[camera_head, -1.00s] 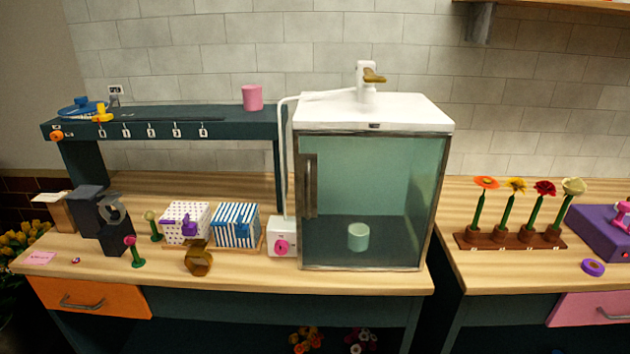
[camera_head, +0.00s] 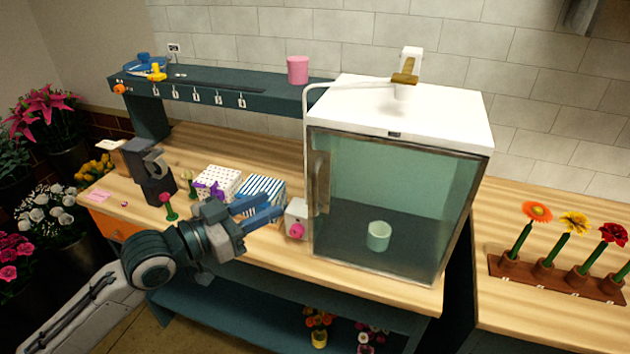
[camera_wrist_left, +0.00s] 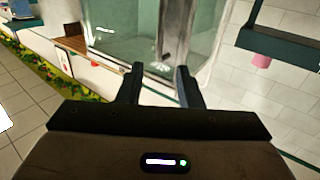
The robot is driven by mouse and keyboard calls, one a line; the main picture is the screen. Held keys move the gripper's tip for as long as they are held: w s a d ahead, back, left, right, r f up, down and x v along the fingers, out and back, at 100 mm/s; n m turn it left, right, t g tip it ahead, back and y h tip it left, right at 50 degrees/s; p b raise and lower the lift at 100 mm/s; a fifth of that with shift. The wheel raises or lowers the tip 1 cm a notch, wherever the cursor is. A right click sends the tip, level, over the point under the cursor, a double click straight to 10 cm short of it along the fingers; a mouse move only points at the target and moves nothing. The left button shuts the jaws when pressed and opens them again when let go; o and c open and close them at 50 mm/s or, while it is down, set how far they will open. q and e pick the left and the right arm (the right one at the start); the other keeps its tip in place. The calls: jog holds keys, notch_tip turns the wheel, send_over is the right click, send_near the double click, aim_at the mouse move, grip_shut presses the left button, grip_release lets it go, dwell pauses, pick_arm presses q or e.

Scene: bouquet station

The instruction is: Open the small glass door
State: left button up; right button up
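The small glass door (camera_head: 390,205) is the front of a white-topped cabinet (camera_head: 400,108); it looks shut. Its upright metal handle (camera_head: 321,182) is on the door's left edge. A pale green cup (camera_head: 378,236) shows behind the glass. My left gripper (camera_head: 276,206) is open and empty, to the left of the handle and apart from it, in front of the striped box. In the left wrist view the two fingers (camera_wrist_left: 160,85) stand apart, with the glass cabinet (camera_wrist_left: 140,35) beyond them. My right gripper is not in view.
A white box with a pink knob (camera_head: 297,220) stands by the cabinet's left side. A dotted box (camera_head: 219,182) and a striped box (camera_head: 262,188) are behind my left gripper. A flower rack (camera_head: 555,278) is on the right counter. The counter strip before the door is clear.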

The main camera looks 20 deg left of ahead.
pick_arm(q)
jog(key=p+x, duration=0.3)
jog(key=x, duration=0.7)
jog(key=shift+w, duration=0.2)
jog(key=shift+d, duration=0.1)
grip_shut()
